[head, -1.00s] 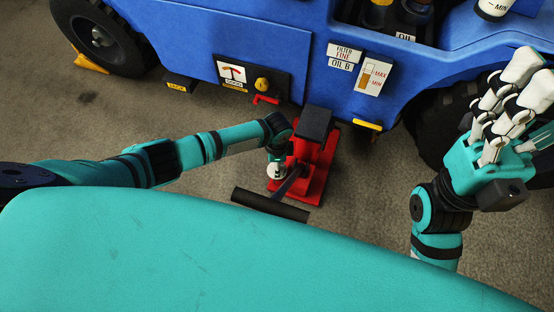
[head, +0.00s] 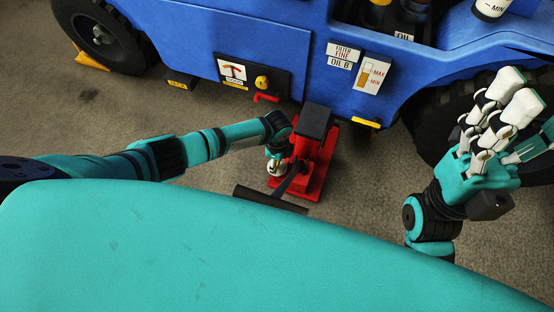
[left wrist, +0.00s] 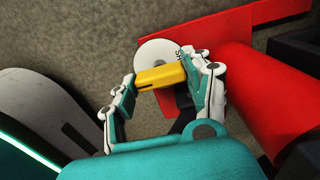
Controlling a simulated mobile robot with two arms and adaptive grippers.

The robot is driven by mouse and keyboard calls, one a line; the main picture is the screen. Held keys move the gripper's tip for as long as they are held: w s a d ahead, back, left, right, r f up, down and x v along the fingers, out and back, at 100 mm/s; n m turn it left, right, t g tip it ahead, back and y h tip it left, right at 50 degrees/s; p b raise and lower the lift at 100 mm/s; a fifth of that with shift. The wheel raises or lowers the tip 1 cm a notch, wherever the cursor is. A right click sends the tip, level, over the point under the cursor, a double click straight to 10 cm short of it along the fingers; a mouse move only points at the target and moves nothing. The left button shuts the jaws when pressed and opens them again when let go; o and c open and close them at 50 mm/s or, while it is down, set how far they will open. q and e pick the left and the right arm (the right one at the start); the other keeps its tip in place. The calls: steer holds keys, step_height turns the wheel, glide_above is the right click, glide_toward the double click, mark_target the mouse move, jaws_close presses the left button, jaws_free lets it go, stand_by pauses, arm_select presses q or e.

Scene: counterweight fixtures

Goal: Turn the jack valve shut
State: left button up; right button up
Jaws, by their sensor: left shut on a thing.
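The red jack (head: 318,165) stands on the floor at the vehicle's side, with a black pad on top. Its valve has a yellow handle (left wrist: 160,77) in front of a white disc (left wrist: 158,52) with partly hidden lettering. My left gripper (head: 277,166) is at the jack's left side. In the left wrist view my left gripper (left wrist: 163,80) is shut on the yellow handle, one finger at each end. The handle lies nearly level in that view. My right gripper (head: 508,95) is raised at the right, open and empty, away from the jack.
The blue vehicle (head: 200,50) stands behind the jack, with a gauge panel (head: 253,75) and a dark wheel at each side. A dark bar (head: 270,199) lies in front of the jack. Bare floor (head: 90,120) is at the left.

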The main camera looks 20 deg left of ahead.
arm_select(q)
steer(key=o, duration=1.2)
step_height(320, 180, up, 12)
stand_by(0.4)
